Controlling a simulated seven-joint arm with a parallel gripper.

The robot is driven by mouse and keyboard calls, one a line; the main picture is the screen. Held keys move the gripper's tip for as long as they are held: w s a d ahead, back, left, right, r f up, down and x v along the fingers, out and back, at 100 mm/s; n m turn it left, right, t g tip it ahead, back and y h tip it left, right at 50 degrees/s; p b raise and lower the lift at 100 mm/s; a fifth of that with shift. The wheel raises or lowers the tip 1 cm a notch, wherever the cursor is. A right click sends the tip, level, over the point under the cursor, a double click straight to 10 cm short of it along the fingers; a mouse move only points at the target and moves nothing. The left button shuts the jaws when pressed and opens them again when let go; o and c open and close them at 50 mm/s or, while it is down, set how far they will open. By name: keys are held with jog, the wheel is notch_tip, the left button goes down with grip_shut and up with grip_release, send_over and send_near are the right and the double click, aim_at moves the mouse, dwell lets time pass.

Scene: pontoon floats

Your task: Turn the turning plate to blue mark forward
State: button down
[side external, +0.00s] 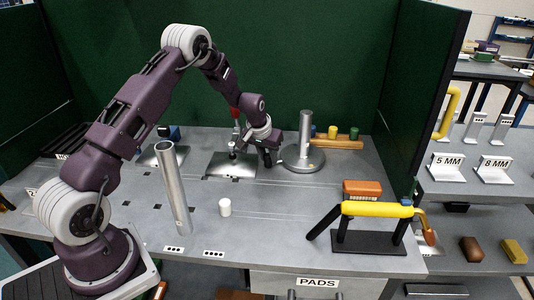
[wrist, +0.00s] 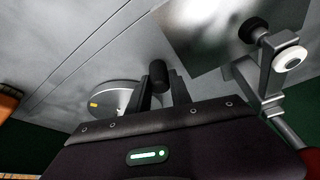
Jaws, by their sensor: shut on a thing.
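The turning plate (side external: 303,166) is a round, pale grey disc with a tall metal post (side external: 306,130) on it. A small yellow mark shows on the turning plate (wrist: 122,88) in the wrist view; I cannot make out a blue mark. My gripper (side external: 267,158) is low, at the plate's left side in the side view. In the wrist view my gripper (wrist: 163,88) is shut on a dark, upright knob (wrist: 158,73) beside the disc. The fingers and gripper body hide part of the plate, and how the knob joins it cannot be seen.
A clamp (wrist: 270,60) with a black tip stands over a square metal plate (side external: 228,172), close to my gripper. A wooden rack (side external: 337,143) with coloured pieces is behind the turning plate.

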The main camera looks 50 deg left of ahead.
jog(key=shift+s+d+f+n+g+y, duration=0.1)
jog(key=shift+s+d+n+g+y, duration=0.1)
jog(key=shift+d+n, duration=0.5)
jog(key=shift+s+d+f+n+g+y, duration=0.1)
jog(key=shift+s+d+n+g+y, duration=0.1)
jog(key=shift+d+n, duration=0.5)
jog(key=shift+s+d+f+n+g+y, duration=0.1)
jog(key=shift+s+d+n+y, duration=0.1)
jog(key=shift+d+n, duration=0.5)
jog(key=shift+w+d+n+g+y, duration=0.15)
jog(key=shift+d+n+g, duration=0.15)
jog(key=shift+d+n, duration=0.6)
jog(key=shift+w+d+n+g+y, duration=0.15)
jog(key=shift+d+n+g, duration=0.15)
jog(key=shift+d+n, duration=0.55)
jog(key=shift+w+d+n+g, duration=0.25)
jog(key=shift+w+d+n, duration=0.1)
jog(key=shift+d+n, duration=0.35)
jog(key=shift+w+d+n+g, duration=0.3)
jog(key=shift+d+n, duration=0.15)
jog(key=shift+d, duration=0.45)
jog(key=shift+w+d+n+g+y, duration=0.15)
jog(key=shift+w+d+n+g, duration=0.2)
jog(key=shift+w+d+n, duration=0.5)
jog(key=shift+w+d+n+g+y, duration=0.15)
jog(key=shift+w+d+n+g, duration=0.35)
jog(key=shift+n, duration=0.55)
jog(key=shift+d, duration=0.15)
